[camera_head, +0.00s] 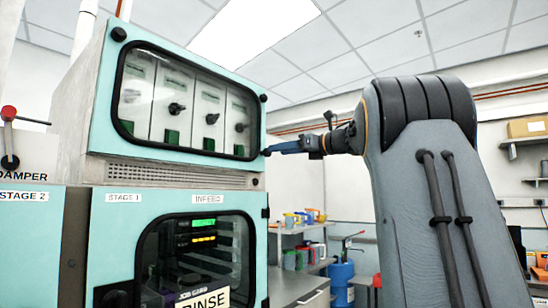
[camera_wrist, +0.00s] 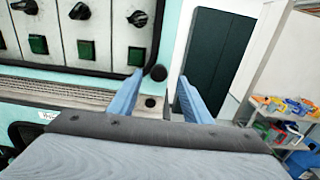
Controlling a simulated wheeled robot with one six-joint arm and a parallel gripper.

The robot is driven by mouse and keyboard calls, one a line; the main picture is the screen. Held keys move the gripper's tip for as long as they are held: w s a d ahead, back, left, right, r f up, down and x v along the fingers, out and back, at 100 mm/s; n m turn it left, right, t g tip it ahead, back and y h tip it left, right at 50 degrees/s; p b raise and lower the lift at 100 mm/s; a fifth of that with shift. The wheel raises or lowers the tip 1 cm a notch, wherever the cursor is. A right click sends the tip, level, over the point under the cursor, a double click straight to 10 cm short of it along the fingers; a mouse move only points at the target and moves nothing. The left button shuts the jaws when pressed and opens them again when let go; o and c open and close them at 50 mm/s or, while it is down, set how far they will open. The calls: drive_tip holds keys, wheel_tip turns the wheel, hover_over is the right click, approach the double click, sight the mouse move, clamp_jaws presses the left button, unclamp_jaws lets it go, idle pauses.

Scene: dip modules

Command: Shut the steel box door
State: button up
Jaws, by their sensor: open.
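The steel box is a teal and grey machine. Its upper teal door (camera_head: 105,90) has a black-framed window showing knobs and green switches, and looks flush with the body. A lower teal door (camera_head: 120,225) has a dark window; I see no clear gap around it. My gripper (camera_head: 275,149) is at the lower right corner of the upper door, pointing left. In the wrist view my gripper (camera_wrist: 157,98) has its two blue fingers apart and empty. A round black knob (camera_wrist: 158,73) of the upper door appears between and beyond them; contact cannot be told.
A vented strip (camera_head: 180,175) runs between the two doors. A shelf (camera_head: 298,230) with colored containers and a blue tank (camera_head: 341,280) stand behind at right. A dark green panel (camera_wrist: 217,60) shows beyond the machine's right edge. Free space lies right of the machine.

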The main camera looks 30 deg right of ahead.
drive_tip(key=shift+b+v, duration=0.5)
drive_tip(key=shift+v, duration=1.1)
drive_tip(key=shift+a, duration=0.1)
